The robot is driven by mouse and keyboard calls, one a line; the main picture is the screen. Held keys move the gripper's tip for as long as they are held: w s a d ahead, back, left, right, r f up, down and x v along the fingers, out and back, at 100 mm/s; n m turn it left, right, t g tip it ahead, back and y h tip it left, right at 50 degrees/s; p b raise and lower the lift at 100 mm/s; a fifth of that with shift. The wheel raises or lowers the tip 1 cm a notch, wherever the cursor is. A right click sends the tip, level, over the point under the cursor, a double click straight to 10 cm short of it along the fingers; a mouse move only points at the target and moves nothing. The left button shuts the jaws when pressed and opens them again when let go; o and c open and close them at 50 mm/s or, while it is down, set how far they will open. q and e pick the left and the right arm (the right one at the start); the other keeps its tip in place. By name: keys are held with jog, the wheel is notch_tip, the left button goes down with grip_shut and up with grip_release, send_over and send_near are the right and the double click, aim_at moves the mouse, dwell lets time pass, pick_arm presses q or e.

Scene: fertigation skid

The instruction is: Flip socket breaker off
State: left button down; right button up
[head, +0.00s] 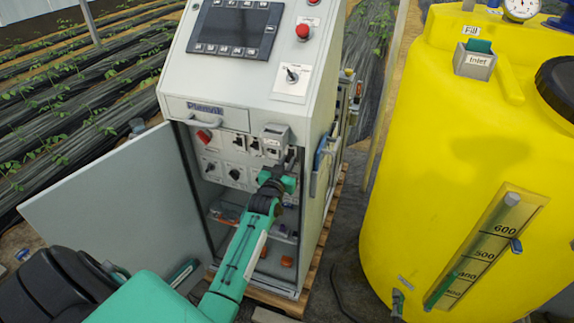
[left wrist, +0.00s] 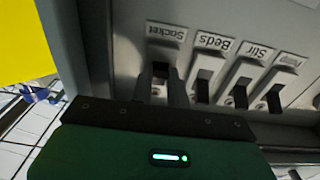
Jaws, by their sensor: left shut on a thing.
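The socket breaker (left wrist: 162,52) is in the left wrist view, under an upside-down "Socket" label (left wrist: 166,32), at the end of a row of breakers. My left gripper (left wrist: 161,84) is shut on its lever, with one dark finger on each side. The fingers hide most of the lever, so I cannot tell its position. In the head view my left gripper (head: 287,160) reaches into the open cabinet (head: 187,170) at the right of its inner panel, and the wrist hides that breaker. My right gripper is not in view.
The breakers labelled Beds (left wrist: 205,72) and Stir (left wrist: 243,82), and another, stand close beside the fingers. The cabinet door (head: 105,195) hangs open at the left. A yellow tank (head: 450,150) stands to the right. Knobs and a red switch (head: 204,136) are on the inner panel.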

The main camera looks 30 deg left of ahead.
pick_arm(q)
jog(key=shift+f+t+b, duration=0.15)
jog(key=shift+t+b, duration=0.25)
jog(key=shift+b, duration=0.05)
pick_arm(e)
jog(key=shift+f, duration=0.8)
pick_arm(q)
jog(key=c, duration=1.4)
grip_release()
jog(key=shift+o, duration=0.2)
